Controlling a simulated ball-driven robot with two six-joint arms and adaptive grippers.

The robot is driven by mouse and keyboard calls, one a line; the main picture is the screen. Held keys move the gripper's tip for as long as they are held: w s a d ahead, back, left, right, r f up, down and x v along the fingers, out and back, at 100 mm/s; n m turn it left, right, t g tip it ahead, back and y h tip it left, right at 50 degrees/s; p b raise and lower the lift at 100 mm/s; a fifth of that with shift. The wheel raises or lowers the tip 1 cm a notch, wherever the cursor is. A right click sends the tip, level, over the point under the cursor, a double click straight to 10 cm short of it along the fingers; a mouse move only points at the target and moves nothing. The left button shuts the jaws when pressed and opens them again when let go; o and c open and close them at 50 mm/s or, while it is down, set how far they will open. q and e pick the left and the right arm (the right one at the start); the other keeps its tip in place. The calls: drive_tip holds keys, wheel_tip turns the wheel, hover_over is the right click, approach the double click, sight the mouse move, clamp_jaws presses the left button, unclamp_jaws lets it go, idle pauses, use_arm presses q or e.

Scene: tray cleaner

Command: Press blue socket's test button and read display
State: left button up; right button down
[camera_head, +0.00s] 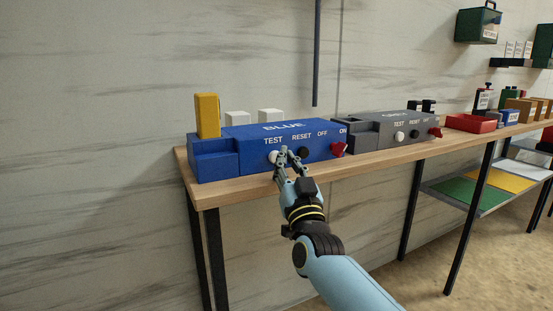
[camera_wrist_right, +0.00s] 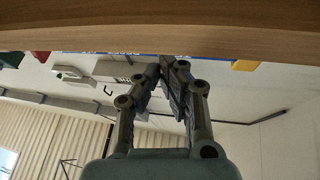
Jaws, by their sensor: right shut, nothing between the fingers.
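The blue socket box (camera_head: 225,146) stands on the left part of the wooden bench, with TEST, RESET, OFF and ON printed on it. Its white test button (camera_head: 273,157) is under the word TEST, partly behind my fingertips. A black reset button (camera_head: 303,152) and a red switch (camera_head: 338,149) are to its right. My right gripper (camera_head: 282,155) is shut and empty, with its tips at or very near the test button; I cannot tell whether they touch. In the right wrist view its fingers (camera_wrist_right: 174,68) are together below the bench edge. No lit display is readable. My left gripper is not in view.
A yellow block (camera_head: 207,115) and two white blocks stand on or behind the blue box. A grey socket box (camera_head: 372,135) stands to the right, then a red tray (camera_head: 471,123) and small boxes.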

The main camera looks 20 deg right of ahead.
drive_tip(key=shift+w, duration=0.1)
drive_tip(key=shift+w, duration=0.35)
drive_tip(key=shift+w+a+b, duration=0.1)
drive_tip(key=shift+w+b, duration=0.3)
drive_tip(key=shift+w, duration=0.05)
idle(0.6)
drive_tip(key=shift+s, duration=0.1)
idle(0.3)
drive_tip(key=shift+s+p, duration=0.6)
drive_tip(key=shift+s, duration=0.2)
drive_tip(key=shift+s, duration=0.1)
drive_tip(key=s+p, duration=0.2)
drive_tip(key=s, duration=0.1)
drive_tip(key=s+p, duration=0.1)
drive_tip(key=shift+s+d, duration=0.3)
drive_tip(key=shift+s, duration=0.1)
